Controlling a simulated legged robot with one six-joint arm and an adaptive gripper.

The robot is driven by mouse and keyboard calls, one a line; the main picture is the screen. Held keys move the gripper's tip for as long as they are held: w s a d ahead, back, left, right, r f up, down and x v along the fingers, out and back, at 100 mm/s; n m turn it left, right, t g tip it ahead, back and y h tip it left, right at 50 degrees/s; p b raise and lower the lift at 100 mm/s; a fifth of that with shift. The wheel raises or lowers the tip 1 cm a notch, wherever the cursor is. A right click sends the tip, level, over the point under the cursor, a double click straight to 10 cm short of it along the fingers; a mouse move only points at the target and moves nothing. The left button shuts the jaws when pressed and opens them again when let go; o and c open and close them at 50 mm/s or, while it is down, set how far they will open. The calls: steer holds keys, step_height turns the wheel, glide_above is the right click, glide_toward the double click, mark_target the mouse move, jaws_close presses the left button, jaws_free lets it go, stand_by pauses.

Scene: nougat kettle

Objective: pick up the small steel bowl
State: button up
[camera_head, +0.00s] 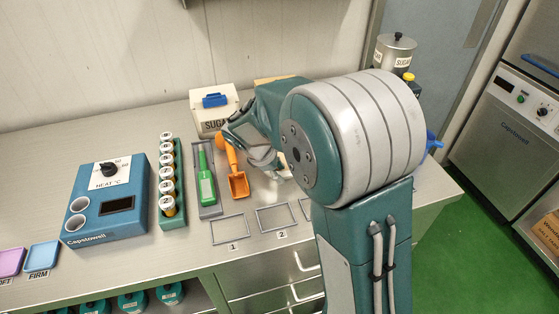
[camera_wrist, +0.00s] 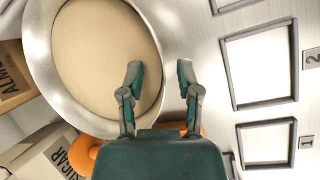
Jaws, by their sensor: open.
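A round steel bowl (camera_wrist: 38,62) with a broad shiny rim and a smooth tan inside fills the upper left of the wrist view. My gripper (camera_wrist: 160,70) is open there, with its left finger over the bowl's inside and its right finger beyond the right rim. The bowl's near right wall lies between the fingers, and nothing is gripped. I cannot tell whether a finger touches it. In the head view my gripper (camera_head: 272,168) is low over the counter behind my arm, which hides most of the bowl's area.
An orange scoop (camera_head: 238,183) and a green-handled tool (camera_head: 205,182) lie left of my gripper. A SUGAR box (camera_head: 212,122) stands behind. A rack of vials (camera_head: 172,210) and a blue heater (camera_head: 107,205) stand farther left. Numbered frames (camera_head: 229,229) lie flat in front.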

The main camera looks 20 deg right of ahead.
steer(key=shift+d+f, duration=0.1)
steer(key=shift+d, duration=0.15)
steer(key=shift+d, duration=0.1)
steer(key=shift+c, duration=0.7)
jaws_close()
